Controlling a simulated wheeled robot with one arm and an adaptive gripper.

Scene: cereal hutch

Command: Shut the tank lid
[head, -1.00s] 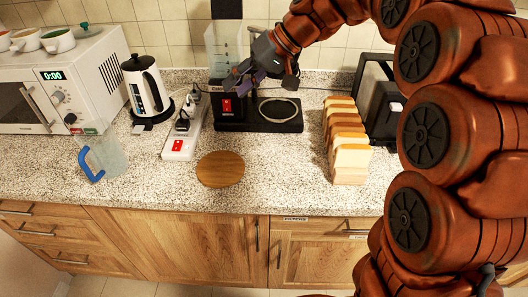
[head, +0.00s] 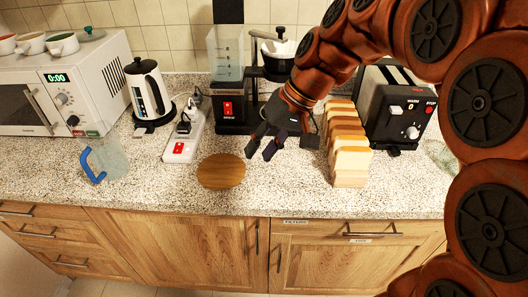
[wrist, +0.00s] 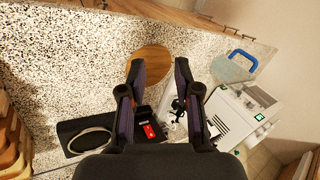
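The coffee maker's clear water tank (head: 227,58) stands at the back of the counter, above a black body with a red switch (head: 228,108). A dark upright panel (head: 229,10) rises above the tank at the wall; it looks like the tank lid standing open. My gripper (head: 261,151) is in front of the coffee maker, lower than the tank and apart from it. In the wrist view my gripper (wrist: 160,92) has its two fingers spread with nothing between them. The red switch shows in the wrist view (wrist: 149,131); the tank is not discernible there.
A round wooden board (head: 221,171) lies on the counter near my gripper. A bread rack (head: 349,160) and black toaster (head: 398,110) stand right. A power strip (head: 184,145), kettle (head: 147,90), microwave (head: 75,90) and blue-handled jug (head: 105,160) are left. The front counter is mostly clear.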

